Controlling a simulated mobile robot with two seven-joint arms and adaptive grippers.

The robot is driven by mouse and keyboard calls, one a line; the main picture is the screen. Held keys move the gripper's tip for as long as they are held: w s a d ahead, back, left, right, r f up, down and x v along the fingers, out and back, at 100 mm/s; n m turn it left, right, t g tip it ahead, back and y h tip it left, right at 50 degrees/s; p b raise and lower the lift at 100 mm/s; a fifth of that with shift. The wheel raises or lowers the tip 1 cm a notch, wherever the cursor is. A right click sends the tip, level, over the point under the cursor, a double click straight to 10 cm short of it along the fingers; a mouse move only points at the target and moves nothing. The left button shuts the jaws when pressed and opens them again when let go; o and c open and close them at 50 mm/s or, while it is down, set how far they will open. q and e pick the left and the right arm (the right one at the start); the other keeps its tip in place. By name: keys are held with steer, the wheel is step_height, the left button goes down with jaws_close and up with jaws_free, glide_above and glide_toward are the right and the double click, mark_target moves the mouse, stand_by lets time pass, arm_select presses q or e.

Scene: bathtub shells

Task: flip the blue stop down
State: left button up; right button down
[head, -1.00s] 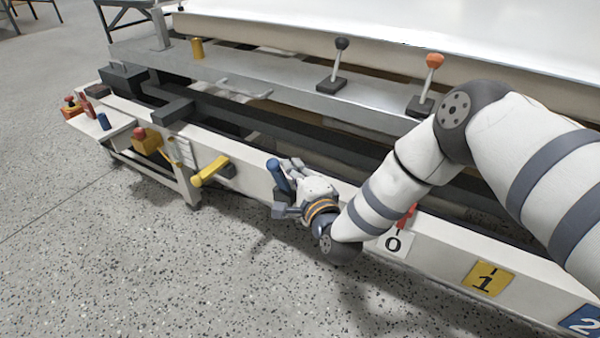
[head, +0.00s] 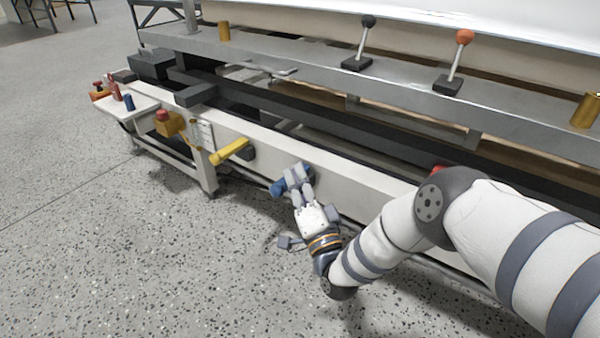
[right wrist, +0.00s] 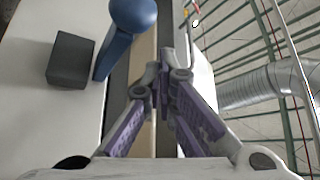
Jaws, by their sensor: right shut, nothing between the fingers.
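The blue stop (head: 278,188) is on the front face of the pale rail. In the head view it slants down and to the left, with its middle covered by my fingers. In the right wrist view, the blue stop (right wrist: 117,42) shows a round end and a shaft beside a dark grey block (right wrist: 70,60). My right gripper (head: 296,178) is in front of the stop, with its fingertips over it. In the right wrist view the gripper's fingers (right wrist: 160,76) are together and empty, right of the stop. Whether they touch it is unclear. My left gripper is out of view.
A yellow lever (head: 230,151) is on the same rail to the left, near a yellow box with a red button (head: 168,122). Two levers, black-knobbed (head: 363,42) and orange-knobbed (head: 455,62), stand on the metal shelf above. The speckled floor in front is clear.

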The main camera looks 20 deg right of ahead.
arm_select(q)
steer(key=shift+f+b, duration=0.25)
steer(key=shift+b, duration=0.05)
arm_select(e)
steer(key=shift+s+a+f, duration=0.15)
steer(key=shift+f, duration=0.4)
steer(key=shift+s+a+f, duration=0.1)
steer(key=shift+f, duration=0.4)
steer(key=shift+f, duration=0.1)
